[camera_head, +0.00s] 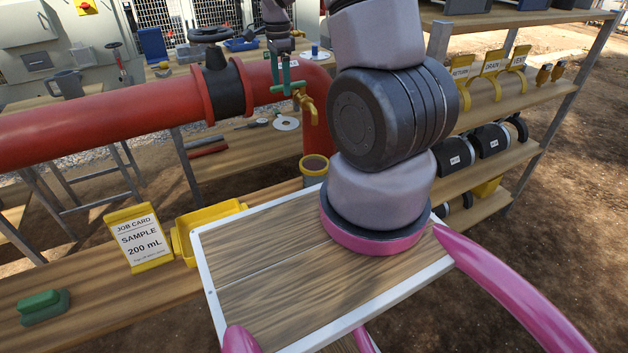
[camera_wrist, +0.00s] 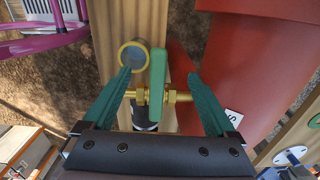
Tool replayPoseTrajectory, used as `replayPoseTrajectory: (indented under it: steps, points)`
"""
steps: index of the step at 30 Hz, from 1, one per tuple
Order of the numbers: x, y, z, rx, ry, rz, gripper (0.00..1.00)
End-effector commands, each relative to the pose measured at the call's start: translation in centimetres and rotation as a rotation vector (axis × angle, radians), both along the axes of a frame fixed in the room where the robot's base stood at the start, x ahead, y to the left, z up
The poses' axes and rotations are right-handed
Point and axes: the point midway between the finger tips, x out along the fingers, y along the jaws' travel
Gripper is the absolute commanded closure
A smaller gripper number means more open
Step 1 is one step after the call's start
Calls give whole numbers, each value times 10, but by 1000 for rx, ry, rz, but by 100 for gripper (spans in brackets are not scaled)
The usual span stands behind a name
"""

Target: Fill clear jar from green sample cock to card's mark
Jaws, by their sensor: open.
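The green-handled sample cock (camera_head: 308,104) has a brass body and spout on the red pipe. Its green lever also shows in the wrist view (camera_wrist: 158,82), above brass fittings. My gripper (camera_head: 281,72) is at the cock. In the wrist view, the gripper's (camera_wrist: 160,88) green fingers are open, one on each side of the lever, with gaps. A yellow-rimmed round vessel (camera_head: 314,164) stands below the spout; it also shows in the wrist view (camera_wrist: 133,55). I cannot tell whether it is the clear jar, or its level. The job card (camera_head: 138,238) reads SAMPLE 200 mL.
The red pipe (camera_head: 90,125) runs across the left. A yellow tray (camera_head: 182,245) and a green block (camera_head: 43,307) are on the front bench. My wooden deck fills the lower middle. Shelves (camera_head: 490,115) with tags and dark cylinders stand right.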

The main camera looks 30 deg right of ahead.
Motion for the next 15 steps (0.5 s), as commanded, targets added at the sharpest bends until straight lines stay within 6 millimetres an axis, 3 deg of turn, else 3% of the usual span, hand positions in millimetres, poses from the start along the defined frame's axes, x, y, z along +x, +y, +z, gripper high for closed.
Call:
replayPoseTrajectory:
  steps: [8,15]
  points:
    - [0,0,1,0,1,1,10]
    - [0,0,27,0,-1,2,10]
